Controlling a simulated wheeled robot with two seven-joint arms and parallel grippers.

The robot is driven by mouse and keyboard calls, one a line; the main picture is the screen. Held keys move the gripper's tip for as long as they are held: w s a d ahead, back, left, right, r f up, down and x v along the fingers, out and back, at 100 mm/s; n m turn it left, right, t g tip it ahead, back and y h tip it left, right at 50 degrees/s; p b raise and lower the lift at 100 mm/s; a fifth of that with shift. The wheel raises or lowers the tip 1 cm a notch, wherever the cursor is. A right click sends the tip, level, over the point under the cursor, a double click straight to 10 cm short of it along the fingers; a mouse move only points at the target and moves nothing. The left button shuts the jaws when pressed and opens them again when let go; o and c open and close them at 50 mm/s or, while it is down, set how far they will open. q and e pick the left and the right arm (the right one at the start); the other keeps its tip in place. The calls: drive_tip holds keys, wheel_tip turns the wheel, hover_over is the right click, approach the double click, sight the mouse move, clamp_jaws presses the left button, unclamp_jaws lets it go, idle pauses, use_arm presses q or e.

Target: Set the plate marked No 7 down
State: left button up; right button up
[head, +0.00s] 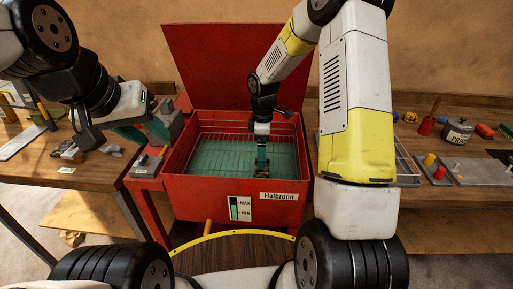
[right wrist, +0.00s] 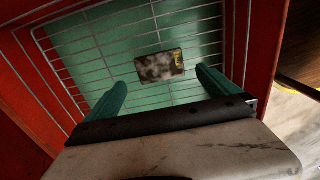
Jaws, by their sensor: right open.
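A small dark, worn plate (right wrist: 159,66) with a yellow mark at one end lies in the wire basket (right wrist: 92,48) of the red washer, over green liquid. I cannot read its number. My right gripper (right wrist: 160,92) is open, its two teal fingers apart on either side of the plate's near side, touching nothing that I can see. In the head view the right gripper (head: 261,165) reaches down into the basket. My left gripper (head: 146,131) is by the washer's left edge, near a grey block (head: 172,117); its jaws are unclear.
The red washer (head: 180,160) has its lid (head: 225,60) raised and a MAX/MIN gauge (head: 240,209) in front. A wooden bench (head: 95,170) with small parts stands left. The right bench holds a tin (head: 457,133), a grey tray (head: 480,170) and coloured pegs.

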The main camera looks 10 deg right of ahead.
drive_tip(key=s+d+r+m+t, duration=0.1)
drive_tip(key=s+r+m, duration=0.3)
drive_tip(key=r, duration=0.6)
drive_tip(key=s+d+r+m+t, duration=0.15)
drive_tip(key=s+r, duration=0.35)
drive_tip(key=r, duration=0.5)
drive_tip(key=s+r+m+t+y, duration=0.1)
drive_tip(key=s+r+m+t, duration=0.1)
drive_tip(key=s+m, duration=0.3)
drive_tip(key=s+r+m+t+y, duration=0.1)
drive_tip(key=s+r+m, duration=0.3)
drive_tip(key=s, duration=0.7)
drive_tip(key=shift+m+t, duration=0.35)
